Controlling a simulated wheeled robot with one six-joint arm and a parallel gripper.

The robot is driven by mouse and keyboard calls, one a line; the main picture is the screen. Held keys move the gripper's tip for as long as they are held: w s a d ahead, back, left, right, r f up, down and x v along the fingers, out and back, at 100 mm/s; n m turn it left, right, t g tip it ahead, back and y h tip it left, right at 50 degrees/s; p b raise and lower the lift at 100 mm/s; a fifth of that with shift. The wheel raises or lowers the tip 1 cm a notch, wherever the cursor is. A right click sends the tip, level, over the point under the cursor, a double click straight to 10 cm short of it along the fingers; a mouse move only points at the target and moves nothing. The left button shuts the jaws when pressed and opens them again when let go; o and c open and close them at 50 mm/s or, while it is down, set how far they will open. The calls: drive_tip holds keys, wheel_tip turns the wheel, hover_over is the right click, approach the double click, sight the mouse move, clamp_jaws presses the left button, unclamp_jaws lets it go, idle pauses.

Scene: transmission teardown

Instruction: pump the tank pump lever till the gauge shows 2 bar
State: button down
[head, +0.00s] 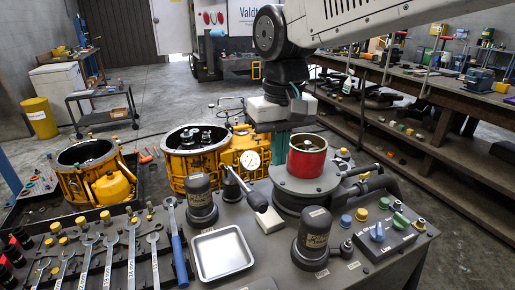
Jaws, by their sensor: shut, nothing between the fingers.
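The gauge (250,160) is a small round white dial in front of the yellow housing; its needle reading is too small to tell. A dark lever (241,184) with a thick black grip slants down to the right just below the gauge and ends near a pale block. I take it to be the pump lever. A red-topped cylinder (307,160) stands on a grey round base to its right.
An empty metal tray (222,254) lies in front of the lever. Black labelled canisters (201,199) and (313,238) flank the lever area. Several wrenches (110,258) lie at the left. A control box (384,234) with coloured knobs sits at the right. Yellow housings (195,158) stand behind.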

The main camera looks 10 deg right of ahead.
drive_tip(key=a+f, duration=0.1)
drive_tip(key=f, duration=0.1)
drive_tip(key=w+a+f, duration=0.1)
drive_tip(key=f, duration=0.2)
drive_tip(key=w+a+f, duration=0.1)
drive_tip(key=a+f, duration=0.1)
drive_tip(key=f, duration=0.1)
drive_tip(key=shift+f, duration=0.2)
idle(0.3)
drive_tip(key=shift+f, duration=3.9)
drive_tip(key=shift+r, duration=3.95)
drive_tip(key=shift+f, duration=0.1)
drive_tip(key=shift+r, duration=0.25)
